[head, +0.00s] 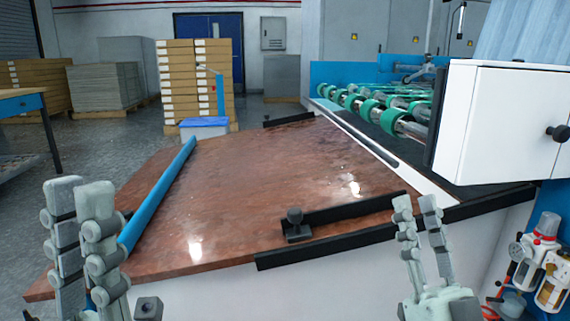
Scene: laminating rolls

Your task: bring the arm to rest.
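My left gripper (80,186) is at the lower left, fingers pointing up, in front of the left edge of the brown table. Its two grey fingers partly overlap in this view but stand apart, with nothing seen between them. My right gripper (416,200) is at the lower right, fingers up, in front of the table's black front edge strip. Its fingers are apart with a narrow gap and it holds nothing. The arms behind both grippers are mostly out of view.
The brown table (240,200) carries a blue bar (160,190) and a black stop with a knob (295,225). Green-wheeled rollers (372,108) and a white machine housing (500,120) stand right. Bottles (553,280) hang lower right. Stacked boxes (195,80) stand behind.

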